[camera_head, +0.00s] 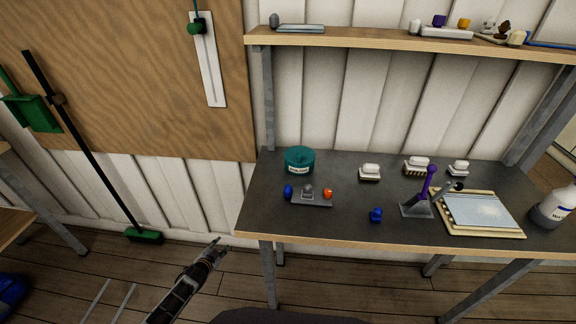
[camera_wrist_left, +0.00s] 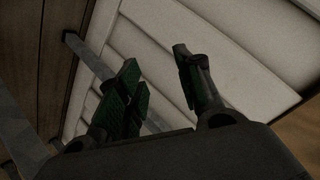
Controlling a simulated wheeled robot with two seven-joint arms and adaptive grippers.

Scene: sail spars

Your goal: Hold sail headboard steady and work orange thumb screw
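A small grey plate (camera_head: 312,201) lies on the dark table and looks like the sail headboard. An orange thumb screw (camera_head: 328,193) stands at its right end, a blue knob (camera_head: 288,192) at its left end, and a grey fitting (camera_head: 307,190) between them. My left gripper (camera_head: 218,244) is off the table, in front of and below its left front corner, well apart from the plate. In the left wrist view its two fingers (camera_wrist_left: 158,72) stand apart with nothing between them. My right gripper is not in view.
A teal tin (camera_head: 299,161) stands behind the plate. A blue knob piece (camera_head: 376,214), a purple-handled lever tool (camera_head: 430,182), several white-topped blocks, a framed board (camera_head: 482,213) and a bottle (camera_head: 553,208) are to the right. A shelf (camera_head: 350,39) overhangs the back.

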